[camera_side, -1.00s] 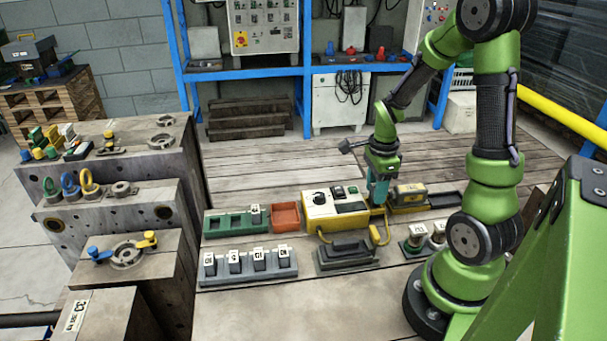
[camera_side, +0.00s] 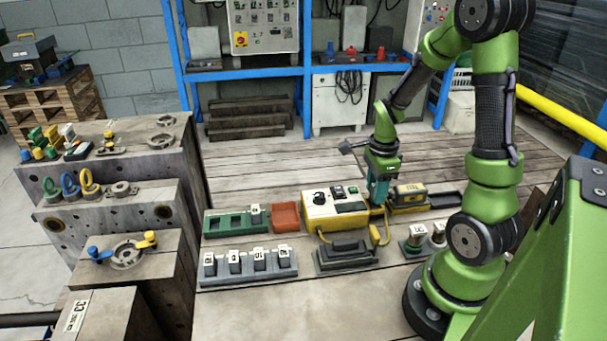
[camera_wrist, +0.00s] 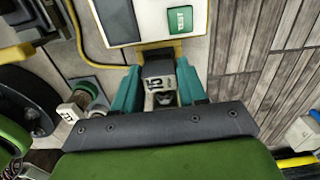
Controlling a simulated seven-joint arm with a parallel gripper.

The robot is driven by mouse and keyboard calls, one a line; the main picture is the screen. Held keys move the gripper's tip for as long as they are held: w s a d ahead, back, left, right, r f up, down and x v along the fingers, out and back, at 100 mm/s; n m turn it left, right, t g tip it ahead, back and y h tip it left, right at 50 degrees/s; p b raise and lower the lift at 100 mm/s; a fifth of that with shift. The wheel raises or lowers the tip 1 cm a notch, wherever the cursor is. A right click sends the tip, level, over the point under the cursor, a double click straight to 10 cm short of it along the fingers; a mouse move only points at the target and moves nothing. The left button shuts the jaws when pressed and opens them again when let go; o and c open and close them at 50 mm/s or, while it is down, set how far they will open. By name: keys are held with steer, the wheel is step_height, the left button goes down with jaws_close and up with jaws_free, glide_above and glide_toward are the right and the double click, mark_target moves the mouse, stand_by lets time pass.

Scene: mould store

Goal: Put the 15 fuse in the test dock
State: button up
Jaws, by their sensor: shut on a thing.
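My gripper (camera_wrist: 159,88) is shut on the 15 fuse (camera_wrist: 158,81), a dark and pale block whose "15" label shows between the teal fingers in the wrist view. In the side view my gripper (camera_side: 379,200) points down at the right end of the yellow and white tester (camera_side: 335,211), and the fuse is hidden there. The wrist view shows the tester's green TEST label (camera_wrist: 180,20) and a yellow edge (camera_wrist: 158,46) just beyond the fuse. I cannot tell whether the fuse is seated in the test dock or only beside it.
A grey rack (camera_side: 247,277) with several labelled fuses stands front left. Behind it are a green rack (camera_side: 232,228) with one fuse and a red tray (camera_side: 286,217). A dark-topped block (camera_side: 346,254) is in front of the tester. Two small pieces (camera_side: 415,238) stand near my base.

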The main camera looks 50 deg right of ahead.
steer(key=shift+f, duration=0.85)
stand_by(0.7)
steer(key=o, duration=1.1)
steer(key=shift+r, duration=0.1)
steer(key=shift+r, duration=3.7)
